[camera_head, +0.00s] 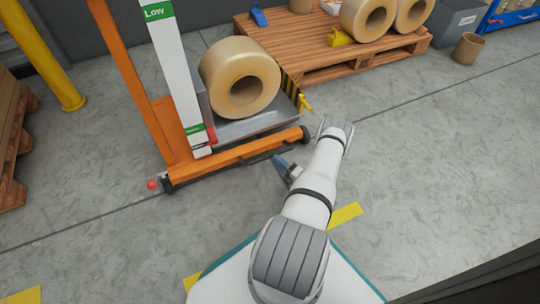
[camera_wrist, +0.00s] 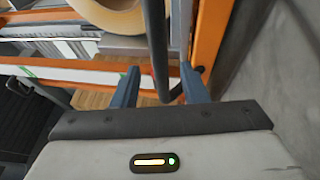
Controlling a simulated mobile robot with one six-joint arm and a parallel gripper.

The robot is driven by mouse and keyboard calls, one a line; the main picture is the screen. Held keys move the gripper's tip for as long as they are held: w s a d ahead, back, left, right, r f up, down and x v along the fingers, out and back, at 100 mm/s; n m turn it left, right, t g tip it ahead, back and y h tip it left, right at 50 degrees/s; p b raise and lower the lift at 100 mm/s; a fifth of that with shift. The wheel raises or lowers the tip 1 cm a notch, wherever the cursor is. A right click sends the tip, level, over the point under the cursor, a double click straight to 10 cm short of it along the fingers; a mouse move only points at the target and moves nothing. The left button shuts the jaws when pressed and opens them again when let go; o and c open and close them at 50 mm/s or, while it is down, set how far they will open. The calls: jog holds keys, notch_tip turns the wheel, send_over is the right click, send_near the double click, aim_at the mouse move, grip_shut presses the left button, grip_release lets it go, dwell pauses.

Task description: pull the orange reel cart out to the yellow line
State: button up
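The orange reel cart (camera_head: 235,157) stands on the floor ahead, with a large tan reel (camera_head: 216,72) on its grey platform. Its black handle bar (camera_head: 262,157) runs along the near edge. My gripper (camera_head: 280,160) is low at the right part of this edge, partly hidden by my arm. In the wrist view my gripper (camera_wrist: 160,84) is open, and the black handle bar (camera_wrist: 157,45) shows between its two spread fingers, with gaps on both sides. The yellow line (camera_head: 345,215) shows in pieces on the near floor, its middle hidden by my base and arm.
A wooden pallet (camera_head: 325,62) with tan reels stands behind the cart. A yellow post (camera_head: 50,60) and stacked pallets (camera_head: 12,130) are at the left. A grey bin (camera_head: 458,22) and small tan roll (camera_head: 468,48) are at the far right. The floor between cart and line is clear at the left.

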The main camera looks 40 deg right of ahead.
aim_at(270, 154)
jog(key=shift+b+x, duration=0.6)
jog(key=shift+x, duration=1.75)
jog(key=shift+c, duration=0.2)
grip_shut()
